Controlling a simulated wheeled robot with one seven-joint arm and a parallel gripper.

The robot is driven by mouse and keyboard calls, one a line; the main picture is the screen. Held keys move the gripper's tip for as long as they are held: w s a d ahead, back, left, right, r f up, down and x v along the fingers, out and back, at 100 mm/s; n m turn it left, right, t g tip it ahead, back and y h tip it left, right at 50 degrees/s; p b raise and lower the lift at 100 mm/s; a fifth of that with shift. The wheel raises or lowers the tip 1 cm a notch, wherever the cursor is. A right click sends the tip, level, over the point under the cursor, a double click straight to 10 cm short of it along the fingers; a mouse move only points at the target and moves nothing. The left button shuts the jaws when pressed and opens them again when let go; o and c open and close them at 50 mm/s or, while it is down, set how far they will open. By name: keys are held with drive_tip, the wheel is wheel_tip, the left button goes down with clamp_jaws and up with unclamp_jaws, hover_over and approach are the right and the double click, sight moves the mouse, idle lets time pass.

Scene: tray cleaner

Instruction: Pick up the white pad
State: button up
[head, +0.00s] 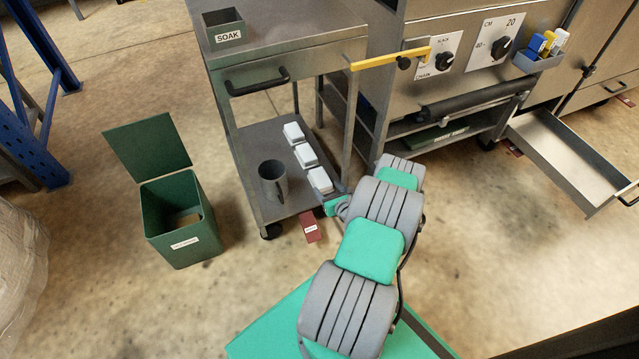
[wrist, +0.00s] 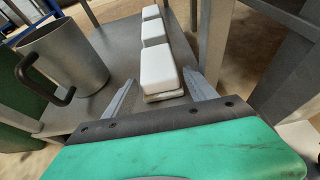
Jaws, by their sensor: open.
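Three white pads lie in a row on the lower shelf (head: 252,150) of a grey metal cart. The nearest white pad (head: 320,180) is closest to my gripper (head: 334,198); the middle pad (head: 305,155) and the far pad (head: 293,132) lie behind it. In the wrist view, the nearest pad (wrist: 159,68) is straight ahead, with a thin base layer showing under it. My gripper (wrist: 160,78) is open and empty, with one finger towards each side of that pad's near end. I cannot tell whether either finger touches it.
A grey mug (head: 271,181) stands left of the pads; it also shows in the wrist view (wrist: 66,62). A cart leg (wrist: 213,40) rises close on the right. A green bin (head: 180,222) with its lid open stands left. A red labelled block (head: 310,226) lies on the floor.

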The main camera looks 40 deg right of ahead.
sight(321, 181)
drive_tip(key=x, duration=0.2)
drive_tip(key=shift+w+f, duration=0.2)
drive_tip(key=shift+w, duration=0.15)
drive_tip(key=shift+c, duration=0.3)
drive_tip(key=c, duration=1.1)
drive_tip(key=shift+r, duration=0.1)
